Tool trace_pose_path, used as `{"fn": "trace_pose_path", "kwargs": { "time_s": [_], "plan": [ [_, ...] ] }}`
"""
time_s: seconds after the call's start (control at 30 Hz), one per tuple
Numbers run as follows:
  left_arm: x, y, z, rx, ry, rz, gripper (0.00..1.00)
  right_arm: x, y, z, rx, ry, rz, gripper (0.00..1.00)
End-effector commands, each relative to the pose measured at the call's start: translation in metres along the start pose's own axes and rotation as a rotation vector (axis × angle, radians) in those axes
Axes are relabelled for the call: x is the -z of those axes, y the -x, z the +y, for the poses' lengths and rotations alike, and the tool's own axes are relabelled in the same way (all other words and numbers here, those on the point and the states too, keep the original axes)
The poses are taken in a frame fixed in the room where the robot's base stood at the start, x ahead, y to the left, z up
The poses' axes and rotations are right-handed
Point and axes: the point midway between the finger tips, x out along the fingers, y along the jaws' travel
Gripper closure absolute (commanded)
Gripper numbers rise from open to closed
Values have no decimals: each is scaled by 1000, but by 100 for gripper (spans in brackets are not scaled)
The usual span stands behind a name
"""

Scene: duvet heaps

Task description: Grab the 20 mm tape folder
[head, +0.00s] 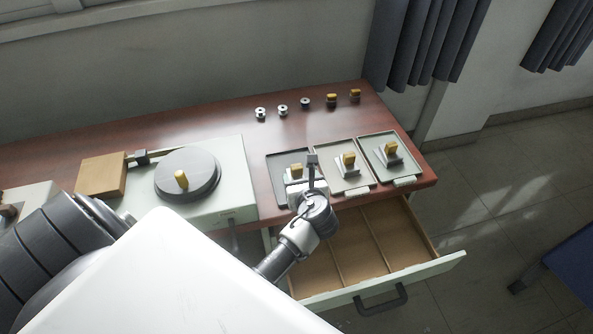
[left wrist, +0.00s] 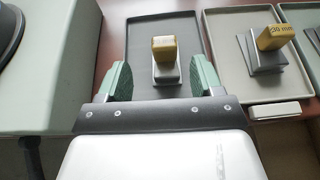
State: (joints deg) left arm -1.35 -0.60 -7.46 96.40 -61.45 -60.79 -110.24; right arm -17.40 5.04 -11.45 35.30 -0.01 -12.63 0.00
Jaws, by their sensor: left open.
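Three tape folders with yellow handles stand in three trays at the right end of the desk. The left folder (head: 296,171) is in the dark grey tray (head: 274,166). The middle folder (head: 348,161) and right folder (head: 390,150) stand in lighter trays. In the left wrist view, the left folder (left wrist: 164,50) is between the spread green fingers of my left gripper (left wrist: 158,75), just ahead and apart from them. Its handle label is too blurred to read surely. The middle folder (left wrist: 270,42) seems to read 30 mm. My left gripper (head: 300,188) is open and empty.
A drawer (head: 445,262) with empty compartments stands open below the trays. A pale green machine (head: 237,180) with a grey disc (head: 196,165) is left of the dark tray. Several small spools (head: 283,110) line the desk's back edge. Bare desk lies between spools and trays.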

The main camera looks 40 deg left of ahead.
Motion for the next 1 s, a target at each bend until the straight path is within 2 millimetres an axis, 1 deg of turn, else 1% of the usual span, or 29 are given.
{"fn": "trace_pose_path", "kwargs": {
  "time_s": [0.03,0.07,0.17,0.27,0.4,0.5,0.6,0.8,0.87,1.0],
  "plan": [
    [-1,-7,0,-1,0,-2,34,-10,0,5,-6,0,-15,55],
    [-1,-9,0,-1,0,-2,34,-13,0,7,-9,0,-20,55],
    [0,-15,0,-1,2,-1,34,-14,1,7,-9,-1,-23,55],
    [0,-26,-2,-1,2,0,34,-6,1,2,-2,-4,-10,55],
    [1,-48,-7,-2,3,0,34,11,1,-8,10,-7,17,55],
    [1,-60,-6,-2,3,0,34,15,1,-12,14,-7,25,55],
    [1,-65,-6,-1,3,0,34,15,1,-12,14,-6,24,55],
    [1,-65,-6,-1,4,1,34,11,0,-9,11,-4,18,55],
    [1,-65,-6,-1,4,1,42,9,1,-8,10,-3,15,55],
    [2,-65,-6,-1,4,1,63,4,1,-4,6,-1,7,55]
  ]
}}
